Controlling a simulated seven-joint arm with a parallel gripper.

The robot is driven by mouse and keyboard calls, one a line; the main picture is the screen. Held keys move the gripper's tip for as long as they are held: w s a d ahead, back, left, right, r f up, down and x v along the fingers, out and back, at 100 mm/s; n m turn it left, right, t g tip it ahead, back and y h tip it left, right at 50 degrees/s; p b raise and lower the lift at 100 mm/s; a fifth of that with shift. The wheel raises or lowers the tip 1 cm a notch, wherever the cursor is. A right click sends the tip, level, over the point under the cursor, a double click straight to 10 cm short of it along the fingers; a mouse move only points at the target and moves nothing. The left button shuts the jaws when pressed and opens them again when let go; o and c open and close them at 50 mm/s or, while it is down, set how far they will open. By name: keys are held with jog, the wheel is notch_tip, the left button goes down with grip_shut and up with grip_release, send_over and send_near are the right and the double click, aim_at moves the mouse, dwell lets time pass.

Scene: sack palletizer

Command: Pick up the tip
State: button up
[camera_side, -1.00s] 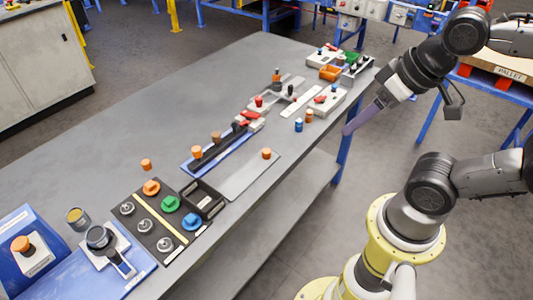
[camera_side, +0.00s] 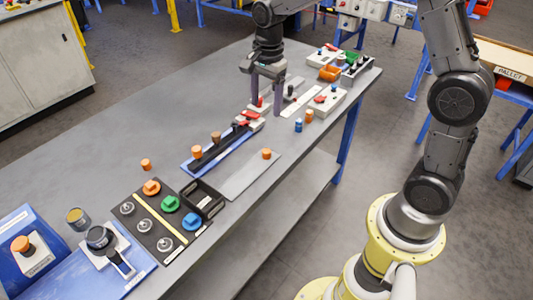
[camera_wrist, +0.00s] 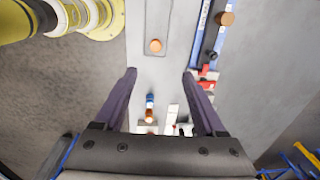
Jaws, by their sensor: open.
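I cannot tell for sure which small part is the tip. My gripper (camera_side: 265,108) is open and points down over the work table near the red-handled clamp (camera_side: 248,117). In the wrist view its two fingers (camera_wrist: 159,74) are spread wide with nothing held. A small blue cylinder (camera_side: 298,125) and an orange one (camera_side: 309,116) stand on the table to the right of my gripper; the blue one also shows in the wrist view (camera_wrist: 150,101). An orange-topped peg (camera_side: 266,154) stands on a grey plate; it also shows in the wrist view (camera_wrist: 155,45).
A blue rail (camera_side: 186,168) with orange and brown knobs lies left of my gripper. A black board (camera_side: 145,235) with coloured knobs and a blue station (camera_side: 60,275) are at the near left. An orange bin (camera_side: 330,72) sits at the far end. The table's left side is clear.

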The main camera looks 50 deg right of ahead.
send_over(266, 151)
jog(key=shift+g, duration=0.3)
notch_tip(266, 151, down, 10)
jog(key=shift+s+d+f, duration=0.15)
jog(key=shift+f, duration=2.9)
grip_shut()
